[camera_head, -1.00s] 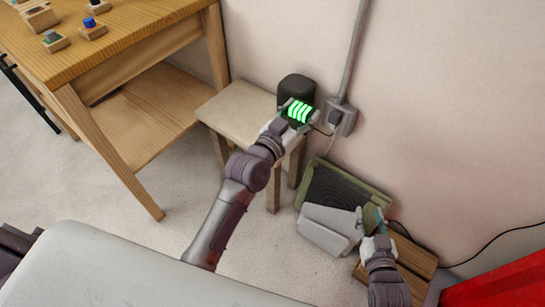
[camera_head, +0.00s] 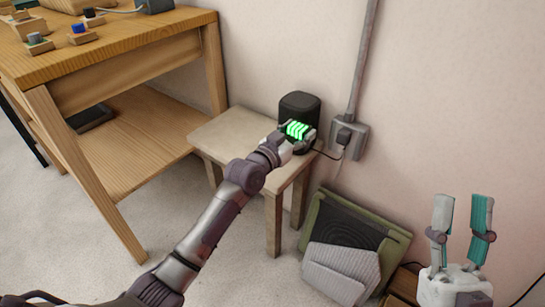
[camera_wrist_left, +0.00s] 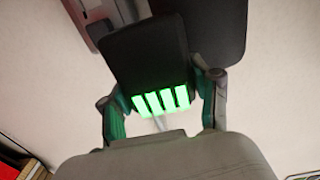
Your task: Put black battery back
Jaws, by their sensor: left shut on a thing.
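In the left wrist view the battery (camera_wrist_left: 150,62) sits between the fingers of my left gripper (camera_wrist_left: 165,98). My right gripper (camera_head: 461,220) is open and empty at the lower right, fingers pointing up.
A wall outlet with a plug (camera_head: 347,138) and cable is just right of the battery. A green-framed panel (camera_head: 350,225) and a grey ribbed pad (camera_head: 340,272) lean below. A wooden workbench (camera_head: 120,60) with small blocks stands at the left.

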